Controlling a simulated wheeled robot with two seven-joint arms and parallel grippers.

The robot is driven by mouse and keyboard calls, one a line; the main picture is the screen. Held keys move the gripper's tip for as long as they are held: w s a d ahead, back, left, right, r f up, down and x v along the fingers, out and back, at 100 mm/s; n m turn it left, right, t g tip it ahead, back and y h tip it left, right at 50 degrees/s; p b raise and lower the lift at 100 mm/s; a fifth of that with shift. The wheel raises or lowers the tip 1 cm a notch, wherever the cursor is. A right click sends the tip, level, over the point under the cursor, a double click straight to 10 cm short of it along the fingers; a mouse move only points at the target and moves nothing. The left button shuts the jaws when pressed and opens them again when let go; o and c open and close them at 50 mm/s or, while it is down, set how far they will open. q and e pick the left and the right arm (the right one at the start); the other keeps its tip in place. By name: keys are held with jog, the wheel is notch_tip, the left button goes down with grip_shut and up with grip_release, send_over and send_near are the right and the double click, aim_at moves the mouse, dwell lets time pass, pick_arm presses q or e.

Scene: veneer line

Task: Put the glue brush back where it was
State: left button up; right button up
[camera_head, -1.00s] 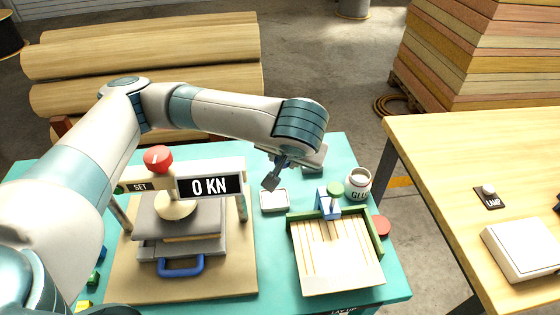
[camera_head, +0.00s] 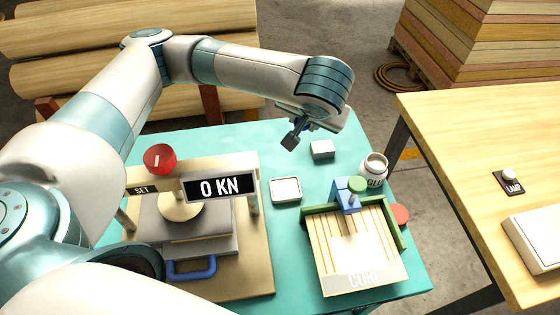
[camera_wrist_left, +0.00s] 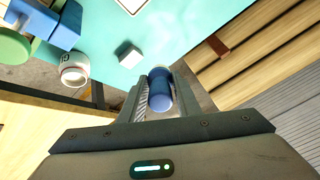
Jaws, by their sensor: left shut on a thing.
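My left gripper (camera_head: 293,137) is over the far part of the teal table, left of a small grey block (camera_head: 322,149). In the left wrist view its jaws (camera_wrist_left: 160,98) are shut on a blue rounded handle (camera_wrist_left: 160,86), which I take for the glue brush. Its bristles cannot be seen. The white glue jar (camera_head: 374,170) stands open at the table's far right. It also shows in the left wrist view (camera_wrist_left: 74,70), apart from the gripper. My right gripper is not in view.
A white shallow tray (camera_head: 286,190) lies between the press (camera_head: 190,225) and a green-edged slatted fixture (camera_head: 308,211) with a blue block (camera_head: 346,195). A red disc (camera_head: 400,214) is beside it. A wooden table (camera_head: 470,150) stands at right. Teal tabletop is clear around the grey block.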

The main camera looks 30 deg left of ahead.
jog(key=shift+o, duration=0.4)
pick_arm(q)
jog(key=shift+w, duration=0.1)
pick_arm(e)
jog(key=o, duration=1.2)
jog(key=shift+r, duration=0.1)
pick_arm(q)
jog(key=m+h, duration=0.1)
jog(key=m+p, duration=0.1)
jog(key=m, duration=0.1)
jog(key=w+m+h+p, duration=0.1)
jog(key=shift+w+d+f+m+h, duration=0.1)
jog(key=shift+d+f+m+h, duration=0.2)
jog(key=shift+f, duration=0.1)
jog(key=w+d+f+m+g+p, duration=0.1)
jog(key=w+f+m+g+p, duration=0.1)
jog(key=m, duration=1.4)
jog(key=w+d+f+m+g+h+p, duration=0.1)
jog(key=w+f+m+g+p, duration=0.2)
jog(key=m, duration=1.4)
jog(key=shift+w+d+f+g+p, duration=0.15)
jog(key=shift+w+f+g+p, duration=0.25)
jog(key=shift+f+p, duration=1.45)
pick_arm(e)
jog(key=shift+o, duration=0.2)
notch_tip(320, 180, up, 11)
pick_arm(q)
jog(key=shift+r, duration=0.15)
